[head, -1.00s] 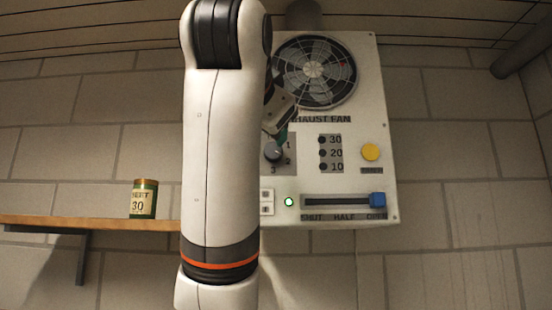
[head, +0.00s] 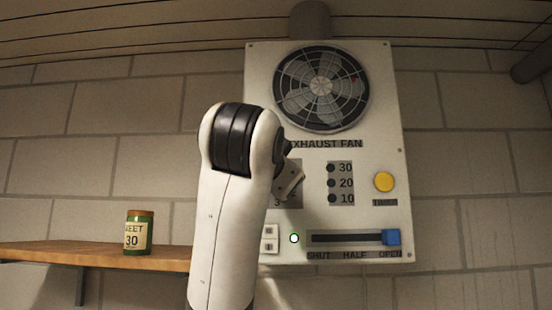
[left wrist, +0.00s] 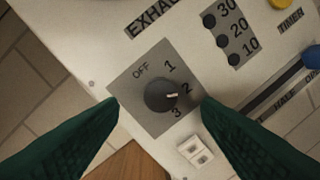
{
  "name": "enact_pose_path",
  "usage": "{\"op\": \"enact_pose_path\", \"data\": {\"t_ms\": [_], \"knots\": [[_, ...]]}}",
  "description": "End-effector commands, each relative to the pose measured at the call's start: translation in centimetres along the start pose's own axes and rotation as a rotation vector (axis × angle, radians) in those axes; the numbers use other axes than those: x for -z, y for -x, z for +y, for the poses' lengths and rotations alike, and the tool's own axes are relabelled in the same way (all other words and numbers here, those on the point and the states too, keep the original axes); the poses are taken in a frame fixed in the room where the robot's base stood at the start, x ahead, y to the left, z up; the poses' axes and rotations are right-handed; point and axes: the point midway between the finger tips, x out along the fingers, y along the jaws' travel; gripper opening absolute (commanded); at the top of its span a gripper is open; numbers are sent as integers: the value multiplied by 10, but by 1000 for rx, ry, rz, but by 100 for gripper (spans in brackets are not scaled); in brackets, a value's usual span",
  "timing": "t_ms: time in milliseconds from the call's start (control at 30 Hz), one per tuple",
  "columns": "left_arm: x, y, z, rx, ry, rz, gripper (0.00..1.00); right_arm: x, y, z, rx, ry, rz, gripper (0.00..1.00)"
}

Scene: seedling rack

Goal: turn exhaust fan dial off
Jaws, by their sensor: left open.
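The exhaust fan dial (left wrist: 160,95) is a dark round knob on a grey plate marked OFF, 1, 2 and 3. Its white mark points right, closest to the 2. In the head view my arm hides the dial. My left gripper (left wrist: 160,102) is open, with one dark green finger on each side of the dial plate in the left wrist view. The fingers look apart from the knob; their depth from the panel is unclear. In the head view its fingertips are hidden behind my arm. My right gripper is not in view.
The white panel (head: 390,120) carries a caged fan (head: 321,87), a yellow timer button (head: 384,182), a lit green lamp (head: 294,238), a white switch (left wrist: 195,150) and a blue slider (head: 391,237) at OPEN. A labelled can (head: 139,232) stands on a wooden shelf (head: 90,253) at left.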

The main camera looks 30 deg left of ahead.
Motion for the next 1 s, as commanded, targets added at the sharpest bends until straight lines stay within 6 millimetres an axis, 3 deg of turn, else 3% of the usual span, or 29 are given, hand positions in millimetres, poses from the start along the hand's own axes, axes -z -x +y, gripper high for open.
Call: {"op": "enact_pose_path", "data": {"t_ms": [100, 300, 667, 767, 967, 1000], "knots": [[-1, -26, 1, 4, 0, 7, 58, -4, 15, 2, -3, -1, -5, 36], [0, -49, 0, 4, 0, 4, 58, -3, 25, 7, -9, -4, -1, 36], [1, -55, -1, 3, 1, 2, 58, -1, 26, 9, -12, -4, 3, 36], [1, -55, -1, 2, 1, 2, 47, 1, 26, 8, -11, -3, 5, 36], [1, -55, -1, 3, 1, 3, 14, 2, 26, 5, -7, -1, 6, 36], [1, -55, -1, 3, 1, 3, 14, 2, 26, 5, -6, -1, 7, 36]]}}
